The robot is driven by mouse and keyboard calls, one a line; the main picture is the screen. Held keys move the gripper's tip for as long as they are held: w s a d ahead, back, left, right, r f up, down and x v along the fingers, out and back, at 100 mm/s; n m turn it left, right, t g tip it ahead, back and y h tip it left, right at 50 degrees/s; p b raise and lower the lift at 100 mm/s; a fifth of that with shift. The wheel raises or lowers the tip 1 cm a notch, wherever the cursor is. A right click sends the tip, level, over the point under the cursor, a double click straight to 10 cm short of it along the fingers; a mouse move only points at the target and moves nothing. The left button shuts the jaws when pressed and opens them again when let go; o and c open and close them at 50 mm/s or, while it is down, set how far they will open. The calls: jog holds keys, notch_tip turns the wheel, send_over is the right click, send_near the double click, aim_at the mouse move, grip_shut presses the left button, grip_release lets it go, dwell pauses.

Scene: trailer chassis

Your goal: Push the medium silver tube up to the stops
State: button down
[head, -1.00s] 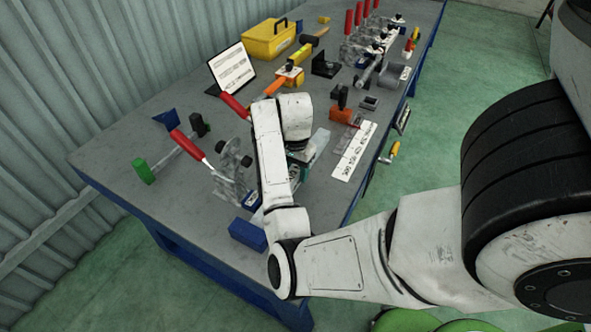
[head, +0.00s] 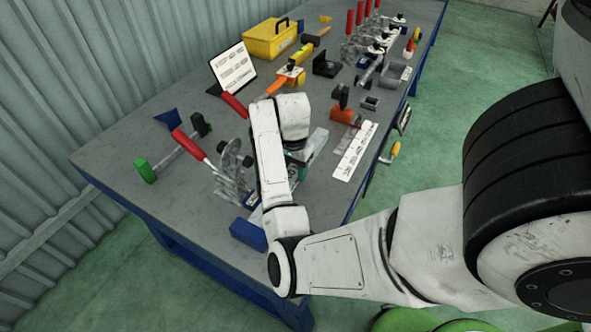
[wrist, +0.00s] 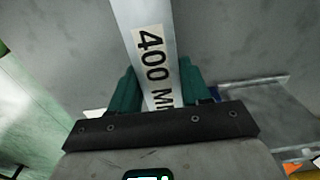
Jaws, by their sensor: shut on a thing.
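A silver tube (wrist: 145,18) with a white label reading "400 M…" runs between the two green fingers of my gripper (wrist: 158,82) in the wrist view. The fingers are shut on its sides. In the head view, the far end of the tube (head: 319,140) shows just right of my wrist, above the bench. My arm hides the rest of the tube and most of the gripper. A clear-bodied toggle clamp (head: 230,178) with a red handle stands left of my forearm. I cannot make out the stops, or whether the tube touches them.
The grey bench (head: 130,145) also holds a blue block (head: 247,234) near its front, a green-ended clamp (head: 146,170), a white label strip (head: 355,152) and an orange-based tool (head: 345,115). More red-handled clamps (head: 360,18) and a yellow toolbox (head: 270,39) stand farther back.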

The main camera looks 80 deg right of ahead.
jog(key=c, duration=0.8)
grip_release()
jog(key=shift+w+a, duration=0.15)
jog(key=shift+w, duration=0.05)
jog(key=o, duration=0.4)
jog(key=shift+s, duration=0.1)
jog(key=shift+c, duration=0.2)
notch_tip(320, 180, up, 11)
jog(key=p, duration=0.4)
jog(key=shift+f, duration=0.1)
